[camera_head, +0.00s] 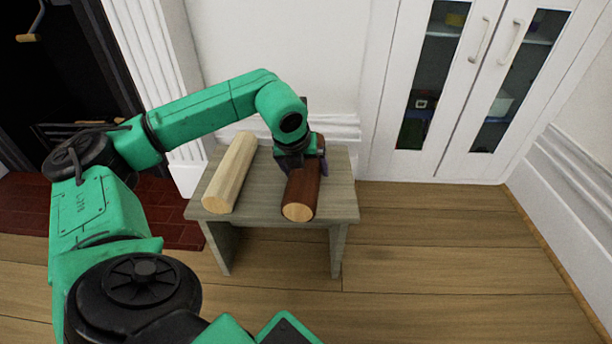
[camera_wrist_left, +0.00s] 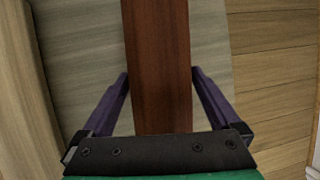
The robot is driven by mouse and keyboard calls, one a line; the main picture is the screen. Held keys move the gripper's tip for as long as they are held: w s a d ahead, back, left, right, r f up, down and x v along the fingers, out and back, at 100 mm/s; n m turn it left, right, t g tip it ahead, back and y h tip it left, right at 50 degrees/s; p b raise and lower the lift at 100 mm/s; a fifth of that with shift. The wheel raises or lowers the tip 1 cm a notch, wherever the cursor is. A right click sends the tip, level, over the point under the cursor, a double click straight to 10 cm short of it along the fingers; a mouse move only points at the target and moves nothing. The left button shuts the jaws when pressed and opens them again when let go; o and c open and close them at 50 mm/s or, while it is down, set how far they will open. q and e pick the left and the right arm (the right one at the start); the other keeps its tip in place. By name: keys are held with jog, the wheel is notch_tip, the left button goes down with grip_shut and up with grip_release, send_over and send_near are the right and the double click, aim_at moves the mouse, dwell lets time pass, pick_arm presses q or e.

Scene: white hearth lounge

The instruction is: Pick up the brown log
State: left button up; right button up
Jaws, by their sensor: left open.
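The brown log (camera_head: 301,192) lies on the right part of a small grey wooden table (camera_head: 335,208), its pale cut end facing me. In the left wrist view the brown log (camera_wrist_left: 160,70) runs between the two purple fingers. My left gripper (camera_head: 302,168) is over the log, partly hidden by my arm. In the left wrist view my left gripper (camera_wrist_left: 160,92) is open, with one finger on each side of the log. Small gaps show between fingers and log. My right gripper is not in view.
A pale log (camera_head: 231,172) lies to the left on the same table. A white cabinet (camera_head: 458,158) with glass doors stands at the back right. A dark fireplace (camera_head: 40,80) is at the left. The wooden floor at the right (camera_head: 430,260) is clear.

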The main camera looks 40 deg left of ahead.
pick_arm(q)
jog(key=c, duration=1.3)
jog(key=shift+r, duration=0.1)
grip_shut()
jog(key=shift+r, duration=0.1)
